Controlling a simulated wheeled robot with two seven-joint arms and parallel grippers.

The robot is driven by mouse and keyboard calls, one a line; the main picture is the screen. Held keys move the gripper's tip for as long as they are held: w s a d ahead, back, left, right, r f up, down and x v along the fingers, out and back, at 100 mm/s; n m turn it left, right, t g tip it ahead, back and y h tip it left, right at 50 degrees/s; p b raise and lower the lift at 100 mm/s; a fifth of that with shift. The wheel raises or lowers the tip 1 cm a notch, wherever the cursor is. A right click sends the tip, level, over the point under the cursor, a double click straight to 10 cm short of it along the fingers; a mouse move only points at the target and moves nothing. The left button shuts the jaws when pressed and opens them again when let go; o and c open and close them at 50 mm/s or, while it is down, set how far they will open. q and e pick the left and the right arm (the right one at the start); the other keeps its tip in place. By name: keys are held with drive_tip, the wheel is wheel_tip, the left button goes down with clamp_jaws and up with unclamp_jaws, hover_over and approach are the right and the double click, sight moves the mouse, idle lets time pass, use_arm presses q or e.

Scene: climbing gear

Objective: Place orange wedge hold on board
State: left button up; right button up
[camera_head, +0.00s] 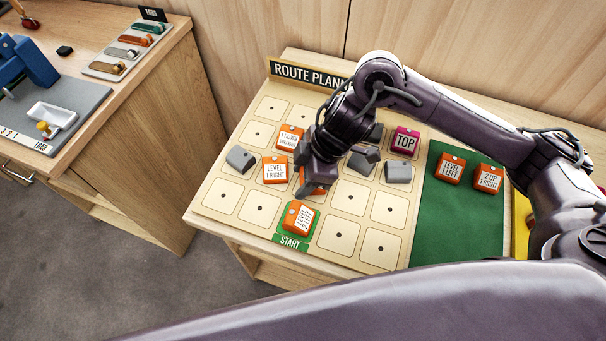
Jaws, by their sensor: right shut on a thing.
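My right gripper (314,172) reaches down over the middle of the route planner board (228,205). It is shut on an orange wedge hold (302,176), mostly hidden by the fingers. The held hold is right of the "LEVEL 1 RIGHT" orange hold (275,171) and above the orange hold on the green START square (298,217). I cannot tell whether it touches the board. Another orange hold (290,138) sits higher up on the board. My left gripper is out of view.
Grey wedges (240,159) (398,172) and a magenta TOP hold (405,142) occupy other board squares. Two orange holds (450,169) (489,178) lie on the green mat (455,225) at right. A bench (125,90) stands at left.

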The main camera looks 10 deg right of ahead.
drive_tip(key=shift+f, duration=0.2)
drive_tip(key=o, duration=0.7)
drive_tip(key=shift+d+r, duration=0.15)
drive_tip(key=shift+r, duration=0.45)
drive_tip(key=p+v, duration=0.2)
drive_tip(key=v, duration=0.9)
drive_tip(key=shift+s, duration=0.1)
